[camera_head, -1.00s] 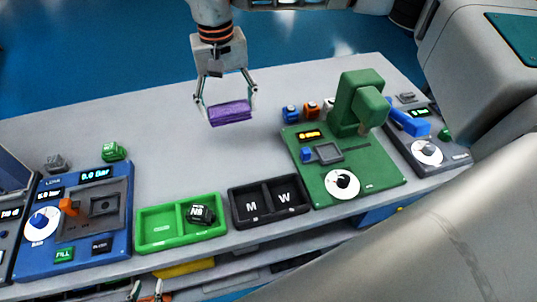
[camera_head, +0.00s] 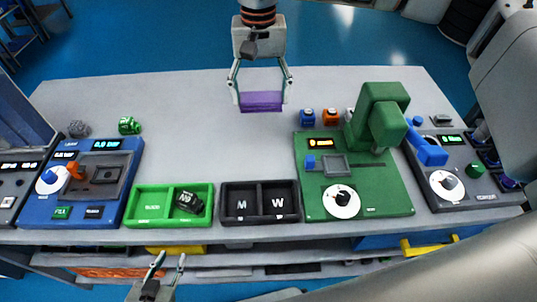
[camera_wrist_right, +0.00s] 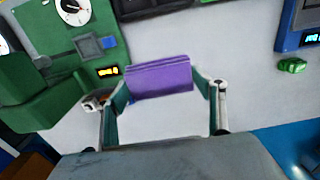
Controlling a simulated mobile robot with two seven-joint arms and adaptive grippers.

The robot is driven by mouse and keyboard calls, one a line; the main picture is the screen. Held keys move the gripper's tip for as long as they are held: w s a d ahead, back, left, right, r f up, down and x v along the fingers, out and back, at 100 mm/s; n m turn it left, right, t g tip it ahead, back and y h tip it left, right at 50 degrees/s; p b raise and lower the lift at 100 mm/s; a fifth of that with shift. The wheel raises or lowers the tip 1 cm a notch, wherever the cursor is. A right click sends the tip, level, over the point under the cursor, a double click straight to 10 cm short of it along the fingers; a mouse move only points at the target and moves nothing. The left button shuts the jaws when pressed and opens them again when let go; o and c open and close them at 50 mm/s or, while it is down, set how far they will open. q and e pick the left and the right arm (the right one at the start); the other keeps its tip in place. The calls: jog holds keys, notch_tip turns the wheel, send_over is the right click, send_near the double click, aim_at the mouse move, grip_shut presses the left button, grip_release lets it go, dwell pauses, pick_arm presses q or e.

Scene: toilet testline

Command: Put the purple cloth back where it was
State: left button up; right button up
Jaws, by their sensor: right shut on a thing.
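The purple cloth (camera_head: 261,103) is a folded strip held between the two fingers of my right gripper (camera_head: 260,95), toward the far side of the grey table. In the right wrist view, the cloth (camera_wrist_right: 160,78) spans the gap between the fingertips of my right gripper (camera_wrist_right: 160,88). I cannot tell whether it touches the table. My left gripper (camera_head: 169,262) is low in the head view, in front of the table's front edge. Its fingers are apart and nothing shows between them.
The grey table (camera_head: 190,90) is clear around the cloth. A green tray (camera_head: 150,207) and black M/W tray (camera_head: 260,219) stand along the front. A blue station (camera_head: 80,205) is left, a green press (camera_head: 385,110) right. Small blue and orange blocks (camera_head: 330,116) lie near the press.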

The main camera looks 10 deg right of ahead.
aim_at(262, 157)
notch_tip(262, 157, down, 20)
jog(key=shift+r+p, duration=0.1)
jog(key=shift+p, duration=0.35)
jog(key=shift+f, duration=0.2)
jog(key=o, duration=1)
notch_tip(262, 157, up, 12)
jog(key=shift+r+b, duration=0.2)
jog(key=shift+b, duration=0.3)
jog(key=shift+s+f, duration=0.1)
